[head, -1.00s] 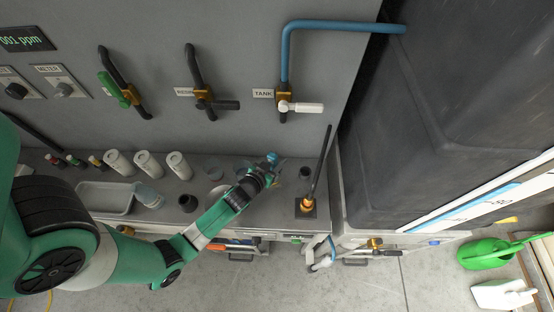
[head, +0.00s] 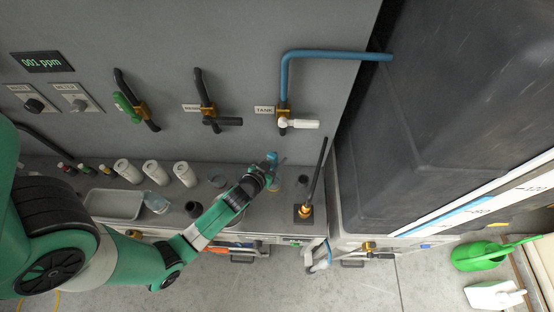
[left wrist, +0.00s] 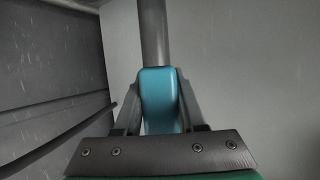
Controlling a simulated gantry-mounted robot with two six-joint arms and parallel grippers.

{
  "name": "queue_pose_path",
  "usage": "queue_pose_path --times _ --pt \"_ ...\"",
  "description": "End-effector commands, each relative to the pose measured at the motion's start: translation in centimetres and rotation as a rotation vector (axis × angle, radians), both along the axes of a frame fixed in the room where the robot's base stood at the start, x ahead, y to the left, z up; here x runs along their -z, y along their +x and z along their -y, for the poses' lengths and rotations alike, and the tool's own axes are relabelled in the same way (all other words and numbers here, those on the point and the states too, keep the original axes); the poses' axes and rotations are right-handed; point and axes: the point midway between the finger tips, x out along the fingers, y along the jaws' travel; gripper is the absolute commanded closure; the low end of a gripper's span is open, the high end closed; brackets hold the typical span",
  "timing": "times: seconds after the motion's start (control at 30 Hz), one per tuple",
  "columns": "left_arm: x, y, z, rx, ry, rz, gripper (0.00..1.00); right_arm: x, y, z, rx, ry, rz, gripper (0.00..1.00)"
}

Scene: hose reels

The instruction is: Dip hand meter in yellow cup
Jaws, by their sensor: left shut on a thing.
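My left gripper (head: 269,172) is over the bench, shut on a blue-bodied tool with a grey shaft, which looks like the hand meter (head: 272,156). In the left wrist view the blue body (left wrist: 160,98) sits between both fingers, and its grey shaft (left wrist: 154,32) runs away from the gripper; its far end is out of frame. My right gripper is not in view.
White canisters (head: 156,173), a grey tray (head: 115,205) and a clear beaker (head: 156,202) stand on the left of the bench. Valves (head: 284,122) and pipes line the wall. A display (head: 42,62) reads 001 ppm.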

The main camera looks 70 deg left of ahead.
Motion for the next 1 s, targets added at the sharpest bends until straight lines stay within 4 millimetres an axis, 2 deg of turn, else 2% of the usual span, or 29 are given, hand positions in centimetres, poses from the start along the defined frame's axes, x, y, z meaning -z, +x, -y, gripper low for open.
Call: queue_pose_path --times 0.03,0.4,1.0 --pt "-0.7 0.0 0.0 0.000 0.001 0.001 1.00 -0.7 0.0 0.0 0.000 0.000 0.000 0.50" --pt "-3.1 0.0 0.0 0.000 0.000 0.000 1.00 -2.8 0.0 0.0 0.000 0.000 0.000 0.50" --pt "-3.0 0.0 0.0 0.000 0.000 0.000 1.00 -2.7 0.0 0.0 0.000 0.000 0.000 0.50"
